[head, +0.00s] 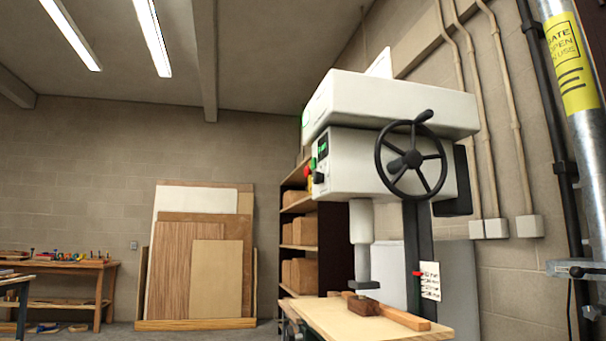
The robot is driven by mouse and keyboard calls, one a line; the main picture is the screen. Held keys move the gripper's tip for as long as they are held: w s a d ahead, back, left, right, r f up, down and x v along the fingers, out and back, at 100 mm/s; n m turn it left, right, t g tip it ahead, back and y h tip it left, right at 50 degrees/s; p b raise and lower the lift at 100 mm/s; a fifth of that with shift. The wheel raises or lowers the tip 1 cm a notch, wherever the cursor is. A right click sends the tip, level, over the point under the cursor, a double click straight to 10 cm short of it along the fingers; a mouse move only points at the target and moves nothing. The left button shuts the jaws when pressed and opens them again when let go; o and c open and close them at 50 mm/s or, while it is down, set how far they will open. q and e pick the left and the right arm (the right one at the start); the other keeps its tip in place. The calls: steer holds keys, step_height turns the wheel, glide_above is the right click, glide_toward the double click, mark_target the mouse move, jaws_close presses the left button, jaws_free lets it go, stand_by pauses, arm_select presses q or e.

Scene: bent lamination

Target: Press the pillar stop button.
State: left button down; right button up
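A white pillar-mounted machine (330,160) with a black handwheel (411,160) stands right of centre. Its control face, seen at a steep angle, carries a small green lit display (323,148), a dark knob (318,178) and a small red button (308,171) with yellow beside it. The button is small and seen nearly edge-on, so its details are unclear. A second small red part (417,273) sits on the dark column beside a white tag. Neither of my grippers is in view.
The machine's wooden table (350,318) holds a brown block and a wooden strip. Sheet boards (200,260) lean on the back wall, beside a shelf (285,235) with boxes. A workbench (75,268) is at left. A metal duct (583,110) stands at right.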

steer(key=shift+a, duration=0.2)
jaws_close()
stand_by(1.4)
